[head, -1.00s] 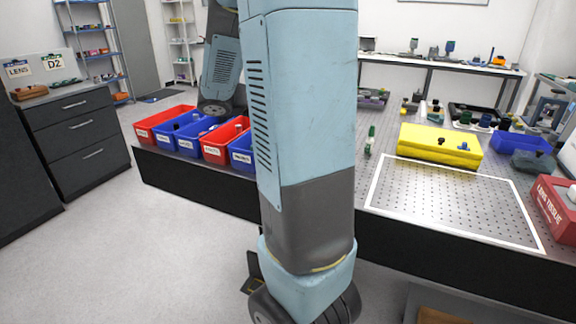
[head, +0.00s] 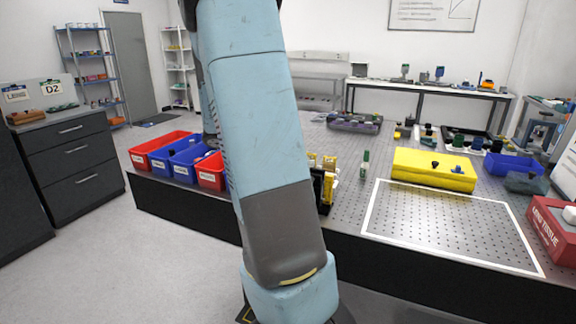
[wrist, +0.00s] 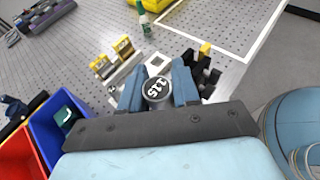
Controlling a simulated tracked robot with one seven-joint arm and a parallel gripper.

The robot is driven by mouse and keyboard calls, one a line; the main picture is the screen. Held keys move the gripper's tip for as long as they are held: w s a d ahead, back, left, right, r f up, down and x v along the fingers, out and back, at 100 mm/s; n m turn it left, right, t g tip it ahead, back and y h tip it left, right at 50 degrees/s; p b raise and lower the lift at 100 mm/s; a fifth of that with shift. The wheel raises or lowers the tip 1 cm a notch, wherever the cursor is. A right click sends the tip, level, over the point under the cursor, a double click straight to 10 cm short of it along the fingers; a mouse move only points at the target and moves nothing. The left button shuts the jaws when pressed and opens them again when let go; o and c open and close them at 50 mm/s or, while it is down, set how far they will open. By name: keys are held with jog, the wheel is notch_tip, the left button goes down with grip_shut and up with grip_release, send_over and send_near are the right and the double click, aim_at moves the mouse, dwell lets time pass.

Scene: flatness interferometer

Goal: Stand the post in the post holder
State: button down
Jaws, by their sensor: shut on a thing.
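My gripper (wrist: 158,80) shows in the wrist view with its two blue fingers shut on the post (wrist: 158,93), a round dark cylinder seen end-on with "115" on its top. The post's lower end is hidden beneath its top and the fingers. Just beyond it is a pale square-topped piece with a dark centre (wrist: 158,63), above or on the perforated table; I cannot tell whether this is the post holder. In the head view my arm hides the gripper and the post.
Yellow-topped mounts (wrist: 101,66) stand left of the fingers, and a black device with yellow parts (wrist: 205,65) stands close on the right. Red and blue bins (head: 160,148) line the table's left front. A green-and-white bottle (head: 365,165) stands beyond. The white-outlined area (head: 440,218) is clear.

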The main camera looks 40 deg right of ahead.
jog(key=shift+w+d+f, duration=0.4)
jog(key=shift+w+f, duration=0.05)
jog(key=shift+f, duration=0.8)
jog(key=shift+w+d+f, duration=0.45)
jog(key=shift+w+f, duration=0.05)
jog(key=shift+f, duration=0.75)
jog(key=shift+w+d+f, duration=0.4)
jog(key=shift+w+f, duration=0.05)
jog(key=shift+f, duration=0.8)
jog(key=c, duration=0.8)
grip_release()
jog(key=v, duration=1.1)
jog(key=s+a+r+m+t+y, duration=0.3)
jog(key=s+a+m+y, duration=0.1)
jog(key=s+a, duration=0.3)
jog(key=s+a+r+m+t+y, duration=0.3)
jog(key=s+a, duration=0.4)
jog(key=a, duration=0.3)
jog(key=s+a+r+m+t+y, duration=0.4)
jog(key=s+a+m+y, duration=0.1)
jog(key=s+a, duration=0.3)
jog(key=shift+a+m+t+y, duration=0.3)
jog(key=shift+a+m, duration=0.1)
jog(key=shift+m, duration=0.4)
